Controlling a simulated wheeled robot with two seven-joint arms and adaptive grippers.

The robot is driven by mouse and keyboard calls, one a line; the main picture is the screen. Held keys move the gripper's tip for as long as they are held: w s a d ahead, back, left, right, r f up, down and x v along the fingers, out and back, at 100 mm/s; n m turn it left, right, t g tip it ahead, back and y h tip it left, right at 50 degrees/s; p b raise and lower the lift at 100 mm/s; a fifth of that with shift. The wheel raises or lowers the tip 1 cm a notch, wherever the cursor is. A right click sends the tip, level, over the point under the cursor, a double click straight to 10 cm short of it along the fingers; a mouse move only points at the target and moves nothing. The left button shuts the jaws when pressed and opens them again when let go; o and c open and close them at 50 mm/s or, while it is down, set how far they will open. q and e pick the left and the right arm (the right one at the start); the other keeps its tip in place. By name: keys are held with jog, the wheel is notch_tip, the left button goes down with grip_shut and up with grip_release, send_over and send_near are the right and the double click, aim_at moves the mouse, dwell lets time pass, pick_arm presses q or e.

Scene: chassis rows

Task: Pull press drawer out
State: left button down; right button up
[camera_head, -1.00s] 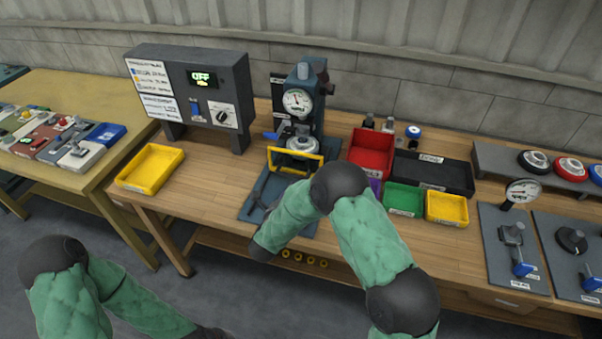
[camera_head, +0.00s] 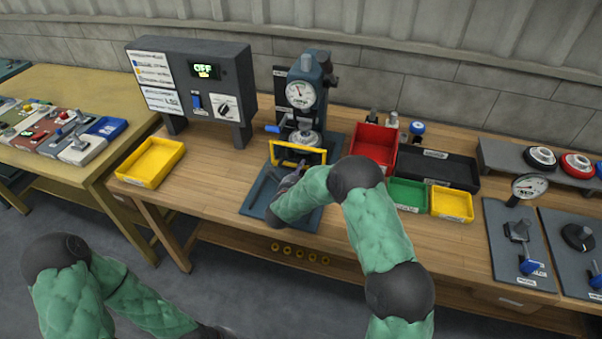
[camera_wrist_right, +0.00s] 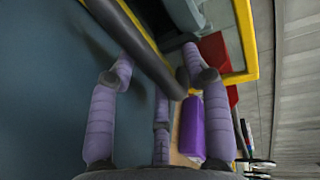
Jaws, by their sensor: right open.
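The press (camera_head: 308,85) stands upright on the wooden bench, with a round gauge and a dark base plate (camera_head: 255,205). A yellow frame (camera_head: 312,154) spans its front; the frame also shows in the right wrist view (camera_wrist_right: 247,40). A dark bar (camera_wrist_right: 140,45) crosses the right wrist view; I take it for the drawer handle, but cannot tell for sure. My right gripper (camera_head: 292,178) is low at the press front by the yellow frame. Its purple fingers (camera_wrist_right: 158,75) are open, with the bar between their tips, contact unclear.
A control box (camera_head: 200,85) reading OFF and a yellow tray (camera_head: 150,162) stand left of the press. Red (camera_head: 373,146), black (camera_head: 438,168), green (camera_head: 408,194) and yellow (camera_head: 452,204) bins stand close on its right. Bare bench lies between yellow tray and press.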

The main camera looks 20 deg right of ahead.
grip_shut()
jog(key=shift+s+a, duration=0.1)
jog(key=shift+s, duration=0.05)
jog(key=f+v, duration=0.1)
jog(key=v, duration=0.5)
jog(key=f+v, duration=0.1)
jog(key=v, duration=0.5)
jog(key=f+v, duration=0.1)
jog(key=v, duration=0.5)
jog(key=shift+s+a+f, duration=0.35)
jog(key=shift+s+a, duration=0.05)
jog(key=shift+s, duration=0.25)
grip_release()
jog(key=v, duration=1.2)
